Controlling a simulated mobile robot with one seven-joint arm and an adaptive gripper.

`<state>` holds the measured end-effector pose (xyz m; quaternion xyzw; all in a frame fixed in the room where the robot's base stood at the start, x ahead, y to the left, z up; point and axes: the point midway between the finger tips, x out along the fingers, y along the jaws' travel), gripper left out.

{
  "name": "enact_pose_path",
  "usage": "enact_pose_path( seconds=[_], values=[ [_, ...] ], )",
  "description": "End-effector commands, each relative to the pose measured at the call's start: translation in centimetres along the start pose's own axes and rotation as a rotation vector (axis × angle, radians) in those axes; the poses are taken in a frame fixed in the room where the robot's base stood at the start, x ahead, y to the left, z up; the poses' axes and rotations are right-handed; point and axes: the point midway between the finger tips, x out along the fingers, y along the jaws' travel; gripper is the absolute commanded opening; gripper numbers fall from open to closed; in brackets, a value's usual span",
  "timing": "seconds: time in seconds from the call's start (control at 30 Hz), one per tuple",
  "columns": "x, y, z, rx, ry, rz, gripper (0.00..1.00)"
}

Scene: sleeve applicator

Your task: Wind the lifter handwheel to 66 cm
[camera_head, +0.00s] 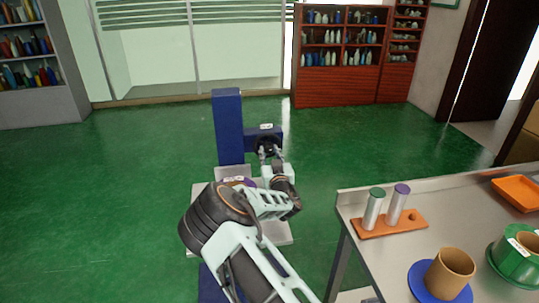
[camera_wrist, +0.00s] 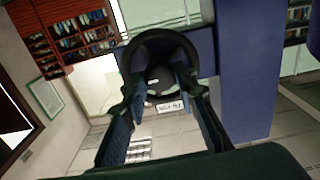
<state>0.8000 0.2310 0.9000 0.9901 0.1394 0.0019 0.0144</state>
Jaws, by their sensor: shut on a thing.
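The lifter is a dark blue upright column (camera_head: 228,125) with a blue housing (camera_head: 277,134) on its right side, seen in the head view. The black handwheel (camera_head: 267,143) sits on the front of this housing. In the wrist view, the handwheel (camera_wrist: 160,38) is a thick black ring close in front of me. My gripper (camera_head: 271,155) reaches the handwheel. In the wrist view, the fingers of my gripper (camera_wrist: 160,85) are at the lower part of the ring and shut on it. Small white labels show near the wheel, too small to read. My arm hides part of the lifter's base.
A steel table (camera_head: 450,210) stands at the right. It carries an orange rack (camera_head: 390,224) with two capped cylinders, a brown cup (camera_head: 450,272) on a blue disc, a green roll (camera_head: 517,257) and an orange tray (camera_head: 518,190). The green floor left of the lifter is clear.

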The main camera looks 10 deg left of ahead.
Motion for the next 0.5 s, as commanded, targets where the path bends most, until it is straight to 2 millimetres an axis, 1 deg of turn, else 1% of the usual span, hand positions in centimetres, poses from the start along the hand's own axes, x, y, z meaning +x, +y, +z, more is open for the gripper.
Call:
enact_pose_path(
  seconds=[0.27,0.5],
  values=[
    [0.03,0.08,0.48,-0.115,0.005,0.002,0.02],
    [0.01,0.05,0.49,-0.281,0.004,0.001,0.02]
  ],
)
